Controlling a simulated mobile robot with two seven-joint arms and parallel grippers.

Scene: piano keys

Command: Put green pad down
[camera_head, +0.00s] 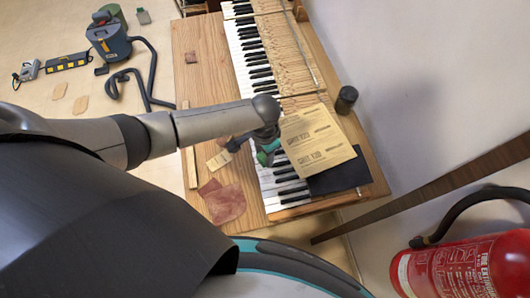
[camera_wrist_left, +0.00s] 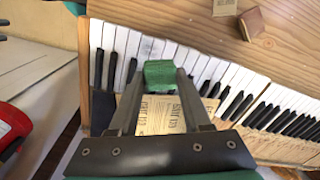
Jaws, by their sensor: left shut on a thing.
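The green pad (camera_wrist_left: 160,74) is a small block between the two fingertips of my left gripper (camera_wrist_left: 158,72) in the left wrist view. The gripper is shut on it. In the head view my left gripper (camera_head: 266,150) is over the piano keyboard (camera_head: 250,55), near its front end, and a bit of green (camera_head: 263,158) shows at its tips. The white and black keys (camera_wrist_left: 225,80) lie beneath and around the pad in the wrist view. I cannot tell whether the pad touches the keys. My right gripper is not in view.
Tan grit sandpaper sheets (camera_head: 318,142) and a black sheet (camera_head: 340,178) lie right of the gripper. A dark cylinder (camera_head: 346,98) stands on the right edge. Reddish sandpaper (camera_head: 225,204) and a small tan sheet (camera_head: 218,160) lie left. The wooden board (camera_head: 205,85) is mostly clear farther back.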

